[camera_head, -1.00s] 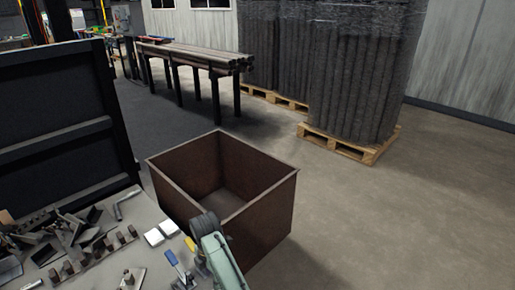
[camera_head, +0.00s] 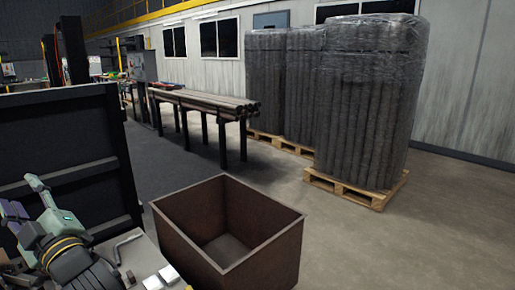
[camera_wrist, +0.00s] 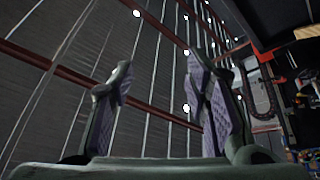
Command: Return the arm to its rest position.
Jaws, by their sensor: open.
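My gripper (camera_head: 16,213) is raised at the left edge of the head view, in front of the dark panel and above the cluttered table corner. Its purple finger pads show there, and part of my arm hides the table below. In the wrist view my gripper (camera_wrist: 158,72) has its two fingers spread apart with nothing between them. Behind them that view shows the ceiling with its beams and lamps, so the gripper points upward.
A brown open bin (camera_head: 228,245), empty inside, stands right of the table (camera_head: 140,258). A dark upright panel (camera_head: 70,150) rises behind the table. White blocks (camera_head: 168,274) lie at its edge. A pipe rack (camera_head: 205,103) and wrapped pallet stacks (camera_head: 365,110) stand farther back. The right floor is clear.

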